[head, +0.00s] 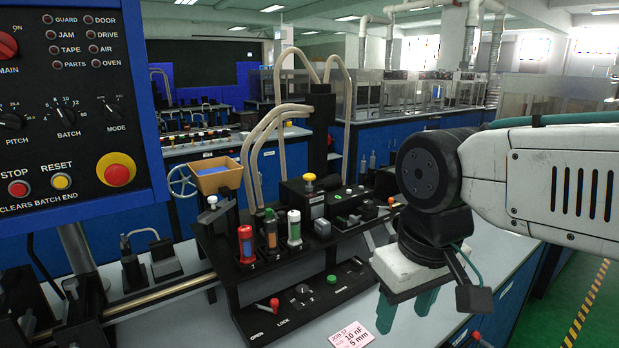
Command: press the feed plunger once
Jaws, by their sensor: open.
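No part carries a readable label naming the feed plunger. I cannot tell which one, if either, is the plunger. A green button (332,280) sits on the lower front panel (285,315). My gripper (406,310) points down to the right of that panel, its two green fingers apart and empty. It appears clear of both knobs and the button.
Red, green and white capped cylinders (246,244) stand along the machine's front. A red-handled lever (274,304) is by the OPEN and LOCK marks. A job card (351,335) lies in front. A control panel (75,110) fills the upper left. Tan hoses (262,140) rise behind.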

